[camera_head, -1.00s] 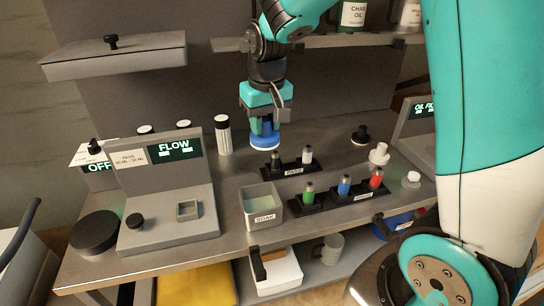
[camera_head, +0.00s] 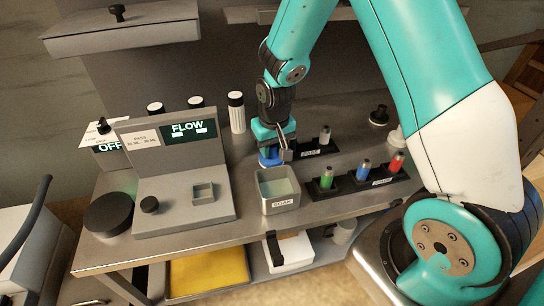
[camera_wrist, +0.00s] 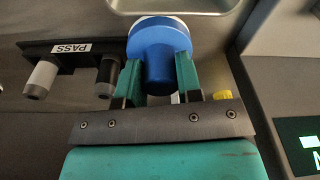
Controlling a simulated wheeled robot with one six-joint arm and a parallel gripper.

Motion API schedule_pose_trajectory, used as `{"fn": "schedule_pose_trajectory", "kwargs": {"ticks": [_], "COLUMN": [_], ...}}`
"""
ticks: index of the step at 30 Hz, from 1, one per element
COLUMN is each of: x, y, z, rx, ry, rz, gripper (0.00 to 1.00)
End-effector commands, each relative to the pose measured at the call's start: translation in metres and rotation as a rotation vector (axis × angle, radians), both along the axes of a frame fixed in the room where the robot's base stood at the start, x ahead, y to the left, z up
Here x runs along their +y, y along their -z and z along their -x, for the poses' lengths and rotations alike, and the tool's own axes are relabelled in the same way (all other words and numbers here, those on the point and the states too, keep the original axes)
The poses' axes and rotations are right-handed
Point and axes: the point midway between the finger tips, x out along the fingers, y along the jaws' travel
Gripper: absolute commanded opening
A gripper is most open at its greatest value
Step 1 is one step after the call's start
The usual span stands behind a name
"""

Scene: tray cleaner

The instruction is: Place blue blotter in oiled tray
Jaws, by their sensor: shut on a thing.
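The blue blotter (camera_wrist: 158,50) is a blue knob with a wide round head and a pale underside. My gripper (camera_wrist: 158,80) is shut on its stem in the wrist view. In the head view my gripper (camera_head: 272,150) holds the blotter (camera_head: 269,157) just behind the grey SOAK tray (camera_head: 278,190), left of the PASS rack. I cannot tell from its look which tray is oiled. A small square tray (camera_head: 203,193) sits on the FLOW machine at left.
The PASS rack (camera_head: 318,147) stands close right of my gripper. A rack of green, blue and red bottles (camera_head: 363,175) is in front of it. The FLOW machine (camera_head: 165,190) and a white bottle (camera_head: 236,112) stand to the left.

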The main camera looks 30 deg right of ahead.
Motion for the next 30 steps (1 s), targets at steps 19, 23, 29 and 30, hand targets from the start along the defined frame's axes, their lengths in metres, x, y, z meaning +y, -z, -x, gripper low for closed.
{"fn": "schedule_pose_trajectory", "kwargs": {"ticks": [19,23,29,30], "x": [-0.001,-0.001,-0.001,-0.001], "y": [0.044,0.048,0.047,0.047], "z": [0.0,0.0,0.0,0.0], "rx": [-0.002,-0.002,-0.001,-0.001], "ry": [0.001,0.001,0.001,0.001], "rz": [0.0,0.0,0.0,0.0], "gripper": [0.05,0.35,0.58,0.58]}}
